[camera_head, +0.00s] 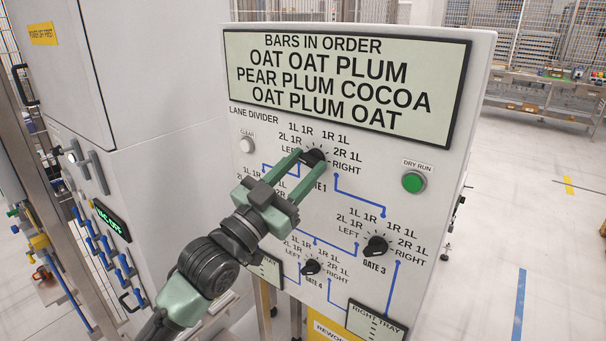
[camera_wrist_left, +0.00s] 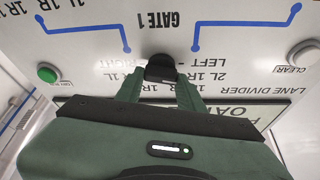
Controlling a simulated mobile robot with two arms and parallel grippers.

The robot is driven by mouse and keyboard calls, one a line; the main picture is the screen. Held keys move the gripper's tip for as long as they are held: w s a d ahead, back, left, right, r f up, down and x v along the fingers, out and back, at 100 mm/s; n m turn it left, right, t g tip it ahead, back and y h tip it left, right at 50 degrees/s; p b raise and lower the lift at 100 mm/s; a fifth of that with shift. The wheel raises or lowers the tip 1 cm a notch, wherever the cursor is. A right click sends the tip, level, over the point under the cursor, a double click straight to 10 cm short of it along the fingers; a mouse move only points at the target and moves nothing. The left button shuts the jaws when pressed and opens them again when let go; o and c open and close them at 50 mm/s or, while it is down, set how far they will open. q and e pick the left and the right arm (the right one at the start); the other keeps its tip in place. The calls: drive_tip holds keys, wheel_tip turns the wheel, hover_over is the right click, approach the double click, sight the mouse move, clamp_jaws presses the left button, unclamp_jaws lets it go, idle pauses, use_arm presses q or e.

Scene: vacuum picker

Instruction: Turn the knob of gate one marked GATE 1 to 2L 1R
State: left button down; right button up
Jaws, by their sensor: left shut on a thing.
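The black GATE 1 knob (camera_head: 314,157) sits in the upper middle of the light grey panel (camera_head: 462,170), below the display. Labels LEFT, 2L 1R, 1L 1R, 1R 1L, 2R 1L and RIGHT are around it. My left gripper (camera_head: 309,157) reaches in from the lower left with its green fingers on either side of the knob, shut on it. In the left wrist view the knob (camera_wrist_left: 160,68) sits between the fingertips. I cannot tell which mark its pointer faces. My right gripper is not in view.
The display (camera_head: 460,85) lists bars in order. A green DRY RUN button (camera_head: 413,181) is to the right and a white CLEAR button (camera_head: 247,145) to the left. The GATE 3 knob (camera_head: 376,246) and GATE 4 knob (camera_head: 311,267) are below. My arm covers another dial area.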

use_arm(q)
drive_tip(key=m+g+h, duration=0.1)
drive_tip(key=m, duration=0.2)
drive_tip(key=shift+a+g+b, duration=0.1)
drive_tip(key=shift+g+b, duration=0.3)
drive_tip(key=shift+m+g+h, duration=0.4)
drive_tip(key=shift+m+g, duration=0.1)
drive_tip(key=shift+m, duration=1.1)
drive_tip(key=c, duration=0.9)
unclamp_jaws()
